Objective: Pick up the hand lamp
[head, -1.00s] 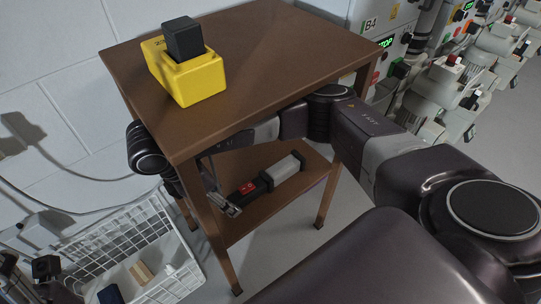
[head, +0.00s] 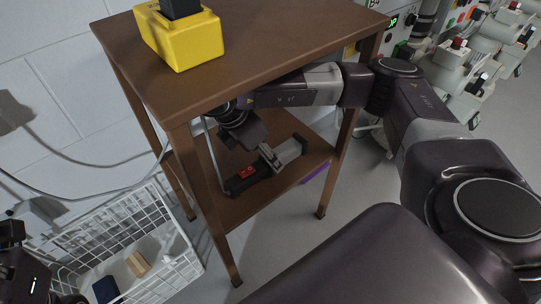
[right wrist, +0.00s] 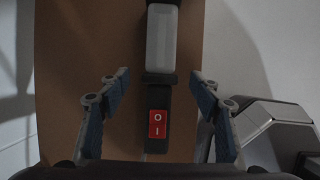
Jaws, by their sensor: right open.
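The hand lamp (head: 240,183) lies on the table's lower shelf. It has a black handle, a red rocker switch and a pale grey light section. It also shows in the right wrist view (right wrist: 157,105), lying lengthwise between the fingers. My right gripper (right wrist: 158,80) is open, one finger on each side of the lamp, with gaps to it. In the head view, my right gripper (head: 268,155) is below the tabletop, over the lamp, and partly hides it. Dark parts at the lower left edge of the head view seem to be my left arm; its fingers are not clear.
The brown table (head: 270,50) has its top close above my right arm, with legs around the shelf. A yellow case (head: 185,42) with a black block stands on top. A white wire basket (head: 150,215) stands at left. Machines line the upper right.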

